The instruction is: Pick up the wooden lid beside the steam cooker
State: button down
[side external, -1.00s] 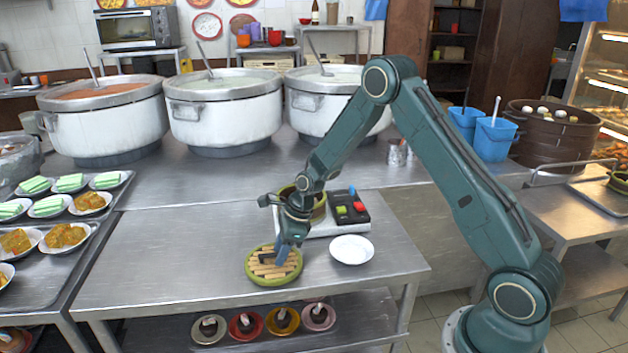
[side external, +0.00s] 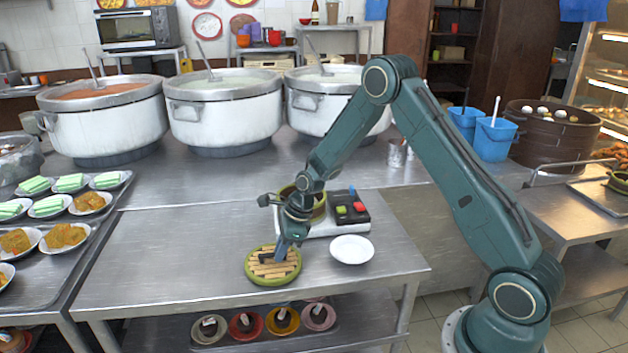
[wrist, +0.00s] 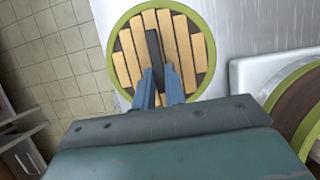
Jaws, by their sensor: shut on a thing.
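The wooden lid (side external: 274,272) is round, with light slats and a green rim. It lies on the metal table in the side external view and also shows in the wrist view (wrist: 190,45). A dark bar handle (wrist: 154,50) crosses its middle. My gripper (side external: 277,256) points down over the lid, and its two blue fingers (wrist: 160,82) are shut on the handle. The steam cooker (side external: 318,208) stands behind the lid, partly hidden by my wrist. Its green-rimmed round part shows at the right of the wrist view (wrist: 296,98).
A white plate (side external: 352,249) lies right of the lid. A dark panel with red and green buttons (side external: 350,208) sits beside the cooker. Large stockpots (side external: 225,115) stand behind. Plates of food (side external: 48,206) fill the left tray. The table's front left is clear.

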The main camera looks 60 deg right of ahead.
jog(key=shift+r, duration=0.1)
notch_tip(320, 180, up, 20)
dwell(0.6)
jog(key=shift+d, duration=0.1)
dwell(0.4)
